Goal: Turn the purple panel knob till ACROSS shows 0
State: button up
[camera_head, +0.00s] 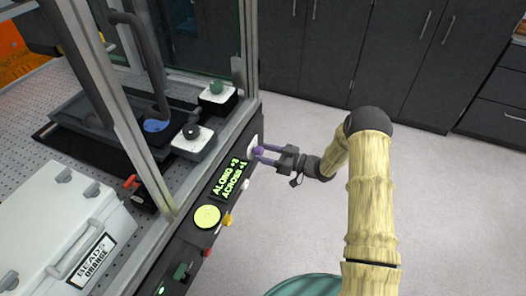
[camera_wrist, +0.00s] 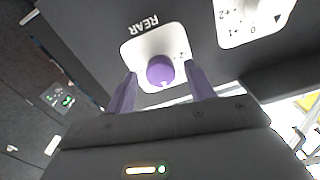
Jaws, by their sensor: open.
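The purple panel knob (camera_wrist: 160,70) sits on a white dial plate marked REAR in the wrist view. It also shows at the panel's far end in the head view (camera_head: 258,151). My gripper (camera_wrist: 161,82) is open, with one purple finger on each side of the knob. Gaps seem to show between the fingers and the knob, but I cannot tell whether either touches. The gripper also shows in the head view (camera_head: 266,155), reaching the panel from the right. The green display (camera_head: 229,177) reads ALONG +3 and ACROSS +1.
A second white dial (camera_wrist: 250,18) with +2, +1 and 0 marks is close beside the knob. A round yellow-green screen (camera_head: 207,216) and a yellow knob (camera_head: 227,220) are lower on the panel. A white BEADS ORANGE case (camera_head: 50,215) stands at left. The floor at right is clear.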

jog(key=shift+w+a, duration=0.2)
jog(key=shift+a, duration=0.35)
jog(key=shift+c, duration=0.2)
jog(key=shift+a, duration=0.1)
jog(key=c, duration=0.9)
jog(key=shift+c, duration=0.2)
